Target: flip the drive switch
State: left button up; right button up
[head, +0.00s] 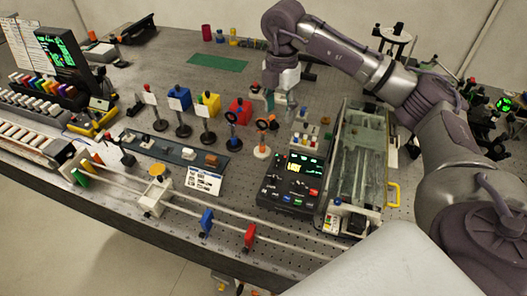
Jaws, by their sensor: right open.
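A black control box (292,180) with green lit displays and several coloured buttons sits on the bench right of the middle. The small parts on its face are too small for me to tell which one is the drive switch. My right gripper (279,108) points down behind the box, above the far part of the bench, with its arm reaching in from the right. It is open, and I see nothing held in it. It is apart from the control box. My left gripper is not in view.
A glass-sided tank (359,155) stands right of the control box. Blue (179,98), yellow (207,104) and red (239,110) blocks on posts stand left of my gripper. White rails with a blue clip (207,220) and a red clip (249,236) run along the front edge.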

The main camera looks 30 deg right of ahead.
notch_tip(320, 180, down, 3)
jog(key=b, duration=0.2)
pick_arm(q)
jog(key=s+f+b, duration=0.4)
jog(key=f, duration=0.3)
pick_arm(e)
send_over(276, 166)
notch_tip(276, 166, down, 6)
notch_tip(276, 166, down, 11)
jog(key=p, duration=0.3)
jog(key=shift+r, duration=0.2)
jog(key=shift+f, duration=0.55)
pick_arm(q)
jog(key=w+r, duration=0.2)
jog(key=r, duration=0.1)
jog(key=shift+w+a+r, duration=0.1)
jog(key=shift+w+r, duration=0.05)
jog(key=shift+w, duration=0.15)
